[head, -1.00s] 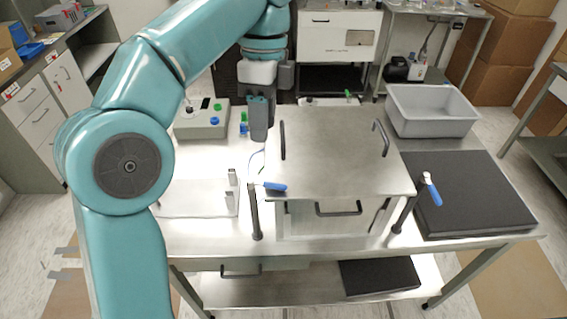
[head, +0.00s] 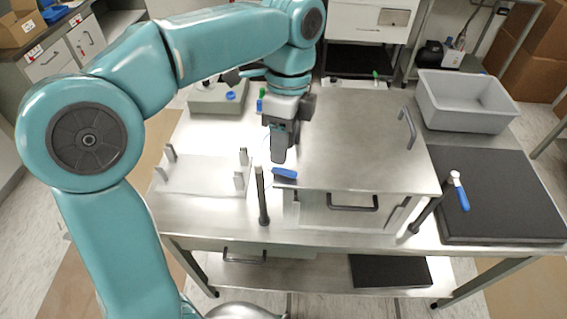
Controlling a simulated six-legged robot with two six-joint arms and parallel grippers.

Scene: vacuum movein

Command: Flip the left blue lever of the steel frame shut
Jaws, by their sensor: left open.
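The steel frame's plate (head: 350,150) covers a box on the steel table. The left blue lever (head: 285,174) sits at the plate's front left corner, near the top of a dark post (head: 262,200), its handle pointing right. The right blue lever (head: 462,198) is at the front right, its handle angled down toward the front. My left gripper (head: 278,158) is open, pointing down just above and behind the left lever. It appears empty; whether it touches the lever cannot be told. My right gripper is not in view.
A grey bin (head: 465,105) and a black pad (head: 500,195) lie on the right. A bracket with upright pegs (head: 205,178) is on the left. A control box (head: 217,98) stands behind it. Black handles rise from the plate, one at the right (head: 407,128).

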